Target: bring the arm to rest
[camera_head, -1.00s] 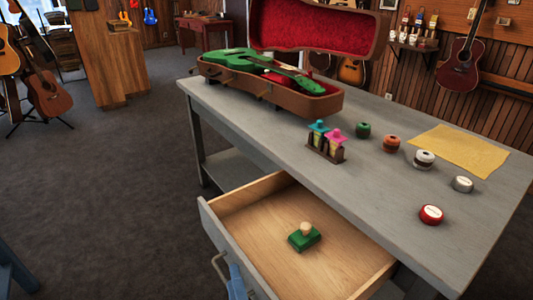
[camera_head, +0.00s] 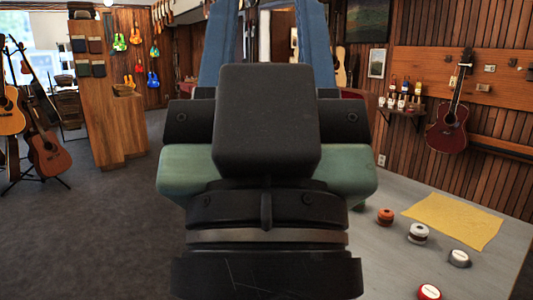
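My gripper (camera_head: 267,28) and wrist fill the middle of the head view, close to the camera. Its two blue fingers point up and away, with a clear gap between them where the back of the shop shows. Nothing shows between the fingers, though their tips reach the top edge of the picture. The dark wrist housing and pale green side parts hide much of the grey workbench (camera_head: 398,262). The drawer and the ukulele case are not visible now.
On the bench's right side are an orange tin (camera_head: 385,216), a white tin (camera_head: 418,233), a silver tin (camera_head: 459,258), a red tin (camera_head: 429,292) and a yellow cloth (camera_head: 455,220). A red guitar (camera_head: 452,128) hangs on the wall. Open carpet lies left.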

